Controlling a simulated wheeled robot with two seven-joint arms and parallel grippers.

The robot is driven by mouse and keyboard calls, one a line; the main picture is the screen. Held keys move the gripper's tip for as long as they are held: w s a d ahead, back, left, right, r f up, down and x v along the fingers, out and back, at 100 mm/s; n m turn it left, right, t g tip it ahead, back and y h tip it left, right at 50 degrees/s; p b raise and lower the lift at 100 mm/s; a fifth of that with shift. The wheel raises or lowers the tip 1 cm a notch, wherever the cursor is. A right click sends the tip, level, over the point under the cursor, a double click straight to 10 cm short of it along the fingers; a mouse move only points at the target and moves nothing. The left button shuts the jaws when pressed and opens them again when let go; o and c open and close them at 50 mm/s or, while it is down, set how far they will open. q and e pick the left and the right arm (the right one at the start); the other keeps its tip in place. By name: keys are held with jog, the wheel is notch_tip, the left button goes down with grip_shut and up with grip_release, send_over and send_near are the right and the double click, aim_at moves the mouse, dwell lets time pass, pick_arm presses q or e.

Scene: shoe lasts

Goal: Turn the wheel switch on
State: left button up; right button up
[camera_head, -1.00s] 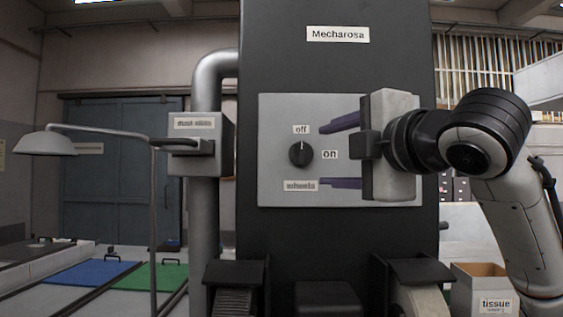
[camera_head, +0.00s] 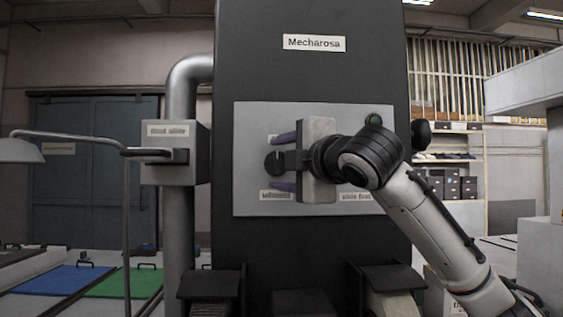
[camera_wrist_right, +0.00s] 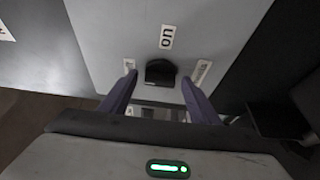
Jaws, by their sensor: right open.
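The wheel switch is a round black knob (camera_head: 273,163) on the grey panel (camera_head: 250,117) of the dark machine. My right gripper (camera_head: 281,162) is open in front of the panel, with one purple finger above the knob and one below it. In the right wrist view, the black knob (camera_wrist_right: 160,72) lies between the open fingers of my right gripper (camera_wrist_right: 158,84), with visible gaps. The "on" label (camera_wrist_right: 167,37) is beyond the knob there. The "wheels" label (camera_head: 277,196) is partly covered. I cannot tell where the knob points. My left gripper is not in view.
A grey box (camera_head: 170,150) on a pipe stands left of the panel. A "slide fast" label (camera_head: 356,196) is at the panel's lower right. Shelves (camera_head: 450,180) are at the back right.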

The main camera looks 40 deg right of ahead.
jog(key=c, duration=1)
jog(key=shift+f, duration=0.1)
